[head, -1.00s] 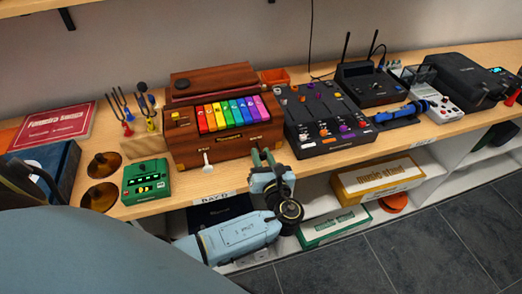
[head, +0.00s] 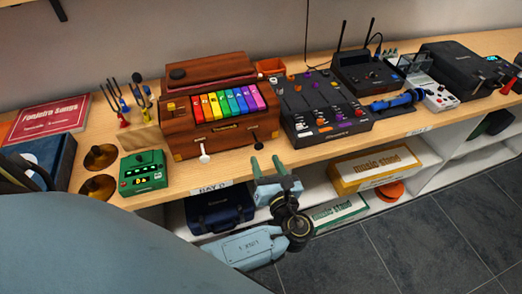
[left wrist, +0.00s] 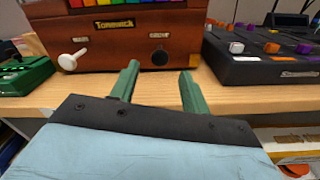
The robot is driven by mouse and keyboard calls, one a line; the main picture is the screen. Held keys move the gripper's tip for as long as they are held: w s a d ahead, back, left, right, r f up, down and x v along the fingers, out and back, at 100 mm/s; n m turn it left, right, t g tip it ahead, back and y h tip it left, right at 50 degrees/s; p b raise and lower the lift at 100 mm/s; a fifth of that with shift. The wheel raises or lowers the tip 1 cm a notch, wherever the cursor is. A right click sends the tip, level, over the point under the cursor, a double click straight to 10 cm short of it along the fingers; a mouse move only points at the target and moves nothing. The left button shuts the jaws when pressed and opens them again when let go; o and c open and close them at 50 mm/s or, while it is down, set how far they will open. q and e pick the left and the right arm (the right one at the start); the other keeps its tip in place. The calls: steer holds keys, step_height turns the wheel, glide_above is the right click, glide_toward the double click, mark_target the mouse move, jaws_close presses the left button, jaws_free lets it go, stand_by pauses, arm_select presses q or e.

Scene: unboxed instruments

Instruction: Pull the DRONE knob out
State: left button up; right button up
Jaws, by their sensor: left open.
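The wooden instrument box (head: 221,137) with rainbow keys stands on the shelf top. Its front has two knobs under small labels that I cannot read, so I cannot tell which is DRONE. The white knob (head: 204,152) at the left sticks out on a stem; it also shows in the left wrist view (left wrist: 70,60). The black knob (head: 258,146) at the right sits close to the front, also in the left wrist view (left wrist: 160,57). My left gripper (head: 267,165) is open and empty in front of the black knob, its green fingers (left wrist: 160,78) either side of it, apart from it.
A green pedal (head: 142,174) and brass cymbals (head: 98,172) stand left of the box. A black mixer (head: 322,115) stands close on its right. The wooden shelf edge (head: 330,151) runs below the knobs, with boxes (head: 375,170) on the lower shelf.

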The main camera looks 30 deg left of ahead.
arm_select(q)
steer(key=v, duration=0.7)
steer(key=shift+a, duration=0.1)
